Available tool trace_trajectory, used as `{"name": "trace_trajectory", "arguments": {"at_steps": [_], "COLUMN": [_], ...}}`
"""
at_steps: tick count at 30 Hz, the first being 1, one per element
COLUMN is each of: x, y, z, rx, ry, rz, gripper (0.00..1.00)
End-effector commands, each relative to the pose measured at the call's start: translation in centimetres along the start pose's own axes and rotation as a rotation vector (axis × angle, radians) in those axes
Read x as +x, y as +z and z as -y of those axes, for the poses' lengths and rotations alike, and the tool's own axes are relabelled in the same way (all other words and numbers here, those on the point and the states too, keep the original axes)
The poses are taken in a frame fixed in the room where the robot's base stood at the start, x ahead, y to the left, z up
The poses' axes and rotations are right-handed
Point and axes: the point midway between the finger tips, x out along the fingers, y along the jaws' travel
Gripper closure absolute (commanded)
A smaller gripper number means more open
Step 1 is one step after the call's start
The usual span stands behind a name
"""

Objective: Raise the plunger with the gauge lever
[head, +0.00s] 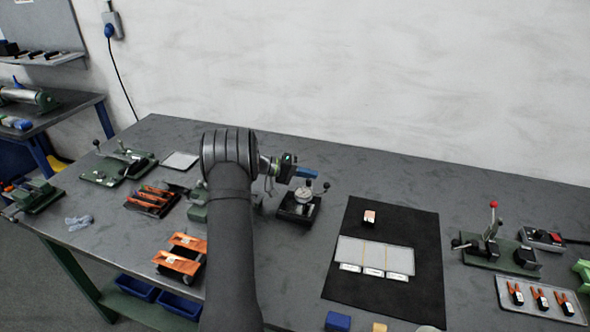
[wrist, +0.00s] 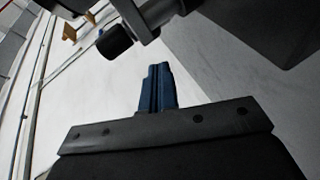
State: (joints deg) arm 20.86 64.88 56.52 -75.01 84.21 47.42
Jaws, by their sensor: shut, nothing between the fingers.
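The dial gauge (head: 303,195) stands on a small dark base (head: 296,212) near the middle of the table. Its lever ends in a dark knob (head: 326,186) at the right of the dial. The plunger is too small to make out. My gripper (head: 308,173) is just above the gauge in the head view, its blue fingers shut and empty. In the wrist view the blue fingers (wrist: 158,88) are together, and a black knob (wrist: 114,42) on a grey metal arm is close to their upper left. I cannot tell whether they touch.
A black mat (head: 385,297) with a pale sheet and labels lies to the right. A green lever fixture (head: 500,257) stands further right. Orange-topped parts (head: 182,254) and a green fixture (head: 118,168) are on the left. The table behind the gauge is clear up to the wall.

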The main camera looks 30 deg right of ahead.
Motion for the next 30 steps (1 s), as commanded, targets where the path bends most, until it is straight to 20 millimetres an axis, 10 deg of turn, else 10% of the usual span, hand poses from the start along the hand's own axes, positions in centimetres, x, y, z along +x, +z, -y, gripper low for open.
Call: {"name": "trace_trajectory", "arguments": {"at_steps": [30], "x": [2.0], "y": [2.1], "z": [-0.1], "rx": [0.015], "ry": [0.015], "rz": [0.050], "gripper": [1.00]}}
